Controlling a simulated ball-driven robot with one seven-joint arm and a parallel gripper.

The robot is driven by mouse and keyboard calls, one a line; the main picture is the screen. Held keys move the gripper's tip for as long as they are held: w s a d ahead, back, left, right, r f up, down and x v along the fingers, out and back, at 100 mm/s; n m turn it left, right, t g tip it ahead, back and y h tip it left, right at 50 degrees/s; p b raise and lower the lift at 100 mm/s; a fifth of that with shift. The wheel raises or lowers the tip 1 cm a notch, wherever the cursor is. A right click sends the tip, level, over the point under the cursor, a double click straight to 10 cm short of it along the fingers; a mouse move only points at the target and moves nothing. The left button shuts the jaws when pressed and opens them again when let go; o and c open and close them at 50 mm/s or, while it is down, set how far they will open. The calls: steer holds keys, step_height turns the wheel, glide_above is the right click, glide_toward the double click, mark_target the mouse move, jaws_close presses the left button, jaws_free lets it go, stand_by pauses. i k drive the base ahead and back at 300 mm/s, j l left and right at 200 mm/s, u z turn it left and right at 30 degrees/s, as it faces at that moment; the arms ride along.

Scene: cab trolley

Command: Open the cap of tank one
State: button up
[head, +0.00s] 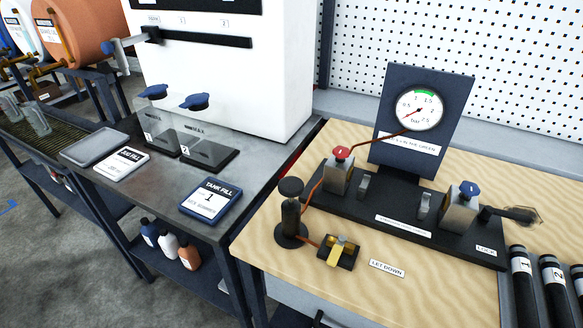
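My gripper is not in view.
A tablet reading "TANK FILL 1" (211,199), a white card (122,163) and a grey tray (94,147) lie in front of the tanks. The white cabinet (235,85) rises behind. A wooden bench with a gauge (419,110) and valves stands at right.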

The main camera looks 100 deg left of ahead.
mark_target(155, 89)
steer(key=u, duration=2.7)
